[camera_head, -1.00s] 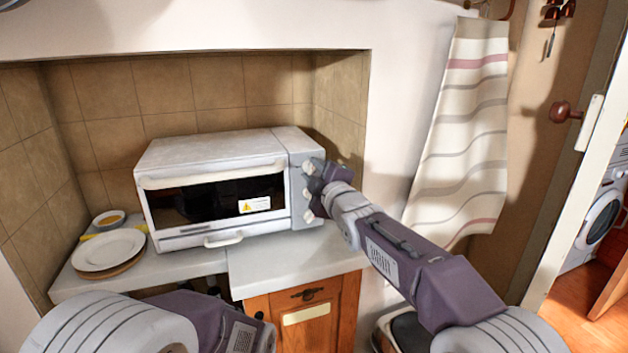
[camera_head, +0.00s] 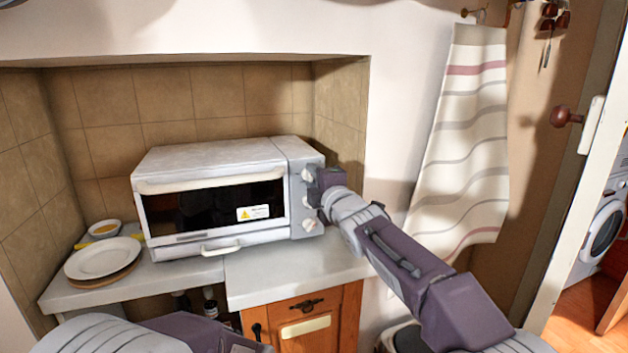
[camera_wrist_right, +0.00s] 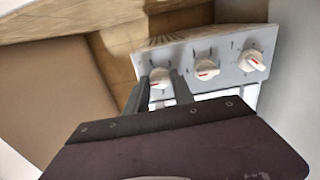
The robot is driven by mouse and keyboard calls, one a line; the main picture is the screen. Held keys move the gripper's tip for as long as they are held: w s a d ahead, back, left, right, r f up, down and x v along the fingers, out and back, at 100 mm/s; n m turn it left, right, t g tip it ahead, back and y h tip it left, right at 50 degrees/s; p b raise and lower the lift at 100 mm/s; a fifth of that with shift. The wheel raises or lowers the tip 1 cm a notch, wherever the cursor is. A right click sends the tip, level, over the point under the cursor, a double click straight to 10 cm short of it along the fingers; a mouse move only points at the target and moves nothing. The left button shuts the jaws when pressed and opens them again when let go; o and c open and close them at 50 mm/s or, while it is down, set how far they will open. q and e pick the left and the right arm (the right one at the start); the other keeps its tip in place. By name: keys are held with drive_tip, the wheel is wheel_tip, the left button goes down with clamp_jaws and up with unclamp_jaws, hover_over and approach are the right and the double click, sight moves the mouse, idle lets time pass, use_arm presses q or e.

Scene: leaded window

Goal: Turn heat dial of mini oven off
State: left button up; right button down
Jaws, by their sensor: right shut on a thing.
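The white mini oven (camera_head: 215,165) stands on the counter with its door shut. Its control panel, on the right of its front, carries three white dials in a column. My right gripper (camera_head: 314,185) is at the top dial (camera_head: 307,174) and partly covers the panel. In the right wrist view my fingers (camera_wrist_right: 160,90) are on either side of an end dial (camera_wrist_right: 160,75), shut on it. The middle dial (camera_wrist_right: 207,68) and the other end dial (camera_wrist_right: 252,60) are free; each has a red mark. The dial labels are too small to read. My left gripper is out of view.
Plates (camera_head: 103,258) and a small bowl (camera_head: 105,228) are on the counter left of the oven. Tiled walls enclose the niche closely. A striped towel (camera_head: 465,130) hangs to the right. The counter in front of the oven (camera_head: 290,268) is clear.

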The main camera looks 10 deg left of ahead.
drive_tip(key=c, duration=1.1)
unclamp_jaws()
drive_tip(key=b+v, duration=0.2)
drive_tip(key=shift+s+d+f, duration=0.15)
drive_tip(key=shift+s+f, duration=0.1)
drive_tip(key=v, duration=0.2)
drive_tip(key=b+v, duration=0.1)
drive_tip(key=v, duration=0.3)
drive_tip(key=shift+s+d+r+b, duration=0.15)
drive_tip(key=shift+r+b, duration=0.1)
drive_tip(key=shift+b, duration=0.15)
